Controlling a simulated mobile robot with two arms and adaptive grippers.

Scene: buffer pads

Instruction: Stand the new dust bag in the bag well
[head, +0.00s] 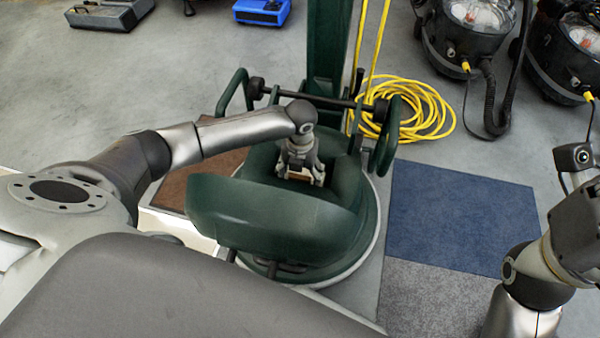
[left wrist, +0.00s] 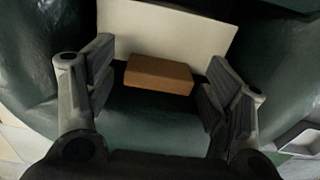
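The green floor machine (head: 270,222) stands mid-floor, with a hollow in its top. My left gripper (head: 300,178) points down into this hollow. In the left wrist view its two fingers (left wrist: 160,85) are spread wide. A brown block-like piece (left wrist: 158,75) shows between them, with a gap on each side. Behind it is a flat cream panel (left wrist: 170,32). These look like the dust bag's collar and body, but I cannot tell for sure. The brown piece also shows small under the gripper in the head view. The hollow's floor is hidden. My right gripper's fingers are out of frame.
A coiled yellow cable (head: 425,108) lies behind the machine. A blue mat (head: 462,215) and a grey mat (head: 430,300) lie to its right, a brown mat (head: 200,178) to its left. Black vacuums (head: 465,35) stand at the back right.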

